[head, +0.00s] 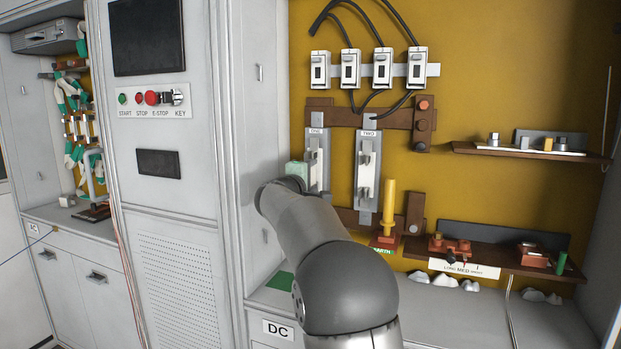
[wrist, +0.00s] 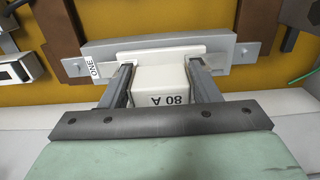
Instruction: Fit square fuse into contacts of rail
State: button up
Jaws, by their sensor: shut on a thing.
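My gripper (wrist: 162,72) is shut on a white square fuse (wrist: 160,84) marked "80 A", with one finger on each side of it. In the wrist view the fuse is right in front of the grey rail labelled ONE (wrist: 220,47). The fuse's far end overlaps the rail in the picture, and I cannot tell whether it touches the contacts, which are hidden behind it. In the head view rail ONE (head: 314,190) hangs upright on the yellow wall, left of rail TWO (head: 368,145). There my arm hides the fuse and the fingers.
A yellow-handled tool (head: 388,200) stands below and right of rail TWO. Brown bars (head: 345,117) run across the wall around the rails. The grey cabinet side (head: 232,150) is close on the left of my arm. A shelf (head: 510,264) with small parts is at the right.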

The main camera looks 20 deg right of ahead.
jog(key=shift+d+r, duration=0.1)
dwell(0.4)
jog(key=shift+s+a+b, duration=0.1)
jog(key=shift+a+b, duration=0.1)
jog(key=shift+b, duration=0.2)
jog(key=shift+b+v, duration=0.95)
jog(key=shift+v, duration=0.3)
